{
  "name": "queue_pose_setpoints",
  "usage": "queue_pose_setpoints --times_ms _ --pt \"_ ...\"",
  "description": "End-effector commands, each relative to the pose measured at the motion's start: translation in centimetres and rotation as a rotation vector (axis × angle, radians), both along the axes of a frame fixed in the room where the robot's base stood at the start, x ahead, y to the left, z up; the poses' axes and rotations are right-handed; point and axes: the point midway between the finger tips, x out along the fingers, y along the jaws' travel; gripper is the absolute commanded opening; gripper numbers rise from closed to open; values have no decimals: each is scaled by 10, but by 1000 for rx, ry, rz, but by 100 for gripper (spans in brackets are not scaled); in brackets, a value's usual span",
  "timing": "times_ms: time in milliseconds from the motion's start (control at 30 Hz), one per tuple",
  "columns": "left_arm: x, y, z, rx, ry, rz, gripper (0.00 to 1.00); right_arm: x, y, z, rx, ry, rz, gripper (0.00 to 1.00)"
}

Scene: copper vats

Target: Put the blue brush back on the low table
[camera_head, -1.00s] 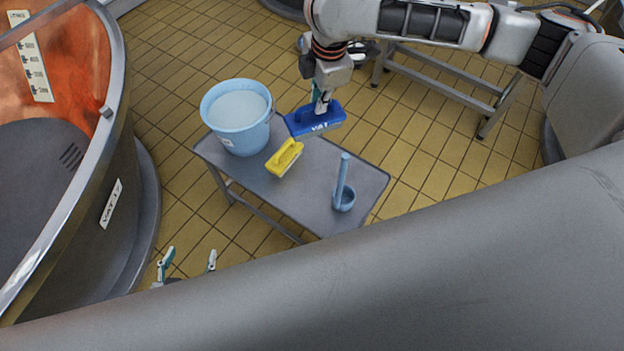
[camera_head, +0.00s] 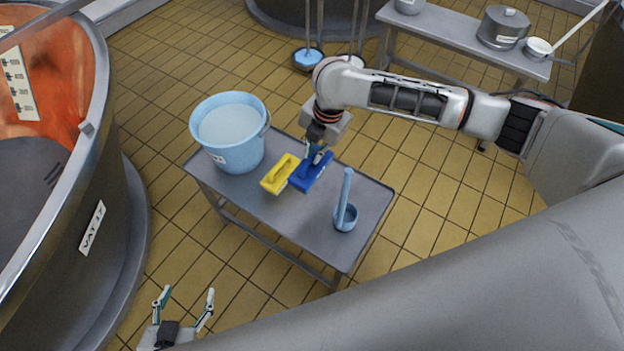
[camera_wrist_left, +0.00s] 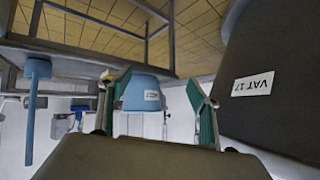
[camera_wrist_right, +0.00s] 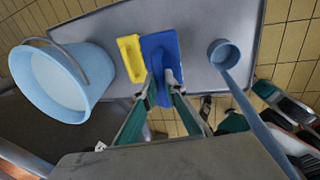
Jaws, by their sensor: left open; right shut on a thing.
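The blue brush (camera_head: 311,172) is in my right gripper (camera_head: 318,152), which is shut on it over the low grey table (camera_head: 268,207). The brush is just right of a yellow brush (camera_head: 280,174). In the right wrist view the blue brush (camera_wrist_right: 160,52) shows over the table (camera_wrist_right: 205,25), beside the yellow brush (camera_wrist_right: 130,58). I cannot tell whether its underside touches the tabletop. My left gripper (camera_head: 184,302) is open and empty, low in front of the table. It also shows in the left wrist view (camera_wrist_left: 160,100).
A blue bucket (camera_head: 229,145) of pale liquid stands at the table's left end. A blue ladle (camera_head: 345,208) stands toward its right end. Copper vat 17 (camera_head: 110,230) is at left. A bench with pots (camera_head: 455,38) is at the back.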

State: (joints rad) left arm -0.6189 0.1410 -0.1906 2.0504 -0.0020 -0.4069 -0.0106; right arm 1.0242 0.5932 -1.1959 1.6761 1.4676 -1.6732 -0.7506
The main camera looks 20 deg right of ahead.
Motion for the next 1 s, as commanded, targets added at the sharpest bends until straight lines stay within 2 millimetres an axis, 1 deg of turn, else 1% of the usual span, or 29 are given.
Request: queue_pose_setpoints --times_ms 33,100,200,300,400,467,533,667,700,800,867,1000 --pt "-3 2 -11 7 13 0 62 -3 0 -22 1 12 0 0" --pt "-4 4 -16 11 16 0 62 -3 1 -37 2 11 0 0" --pt "-4 3 -17 12 15 -2 62 -3 1 -55 2 9 0 0" --pt "-2 1 -14 8 5 -4 62 -1 1 -65 1 5 1 0" --pt "3 -1 -7 5 -9 -8 62 0 0 -67 2 1 0 0" --pt "5 -2 -6 3 -12 -9 62 0 0 -69 1 1 0 0" --pt "5 -2 -9 3 -11 -11 62 0 0 -75 0 2 -1 0" --pt "3 -4 -15 0 -4 -16 62 -2 0 -98 1 7 -2 0" --pt "3 -5 -16 -2 -5 -18 62 -3 0 -106 0 8 -1 0" --pt "4 -8 -16 -6 -9 -25 62 -3 0 -122 2 8 -1 0" --pt "6 -10 -12 -8 -16 -29 62 -2 0 -126 1 4 0 0" --pt "10 -11 -6 -6 -28 -32 62 1 0 -123 0 -2 0 0"
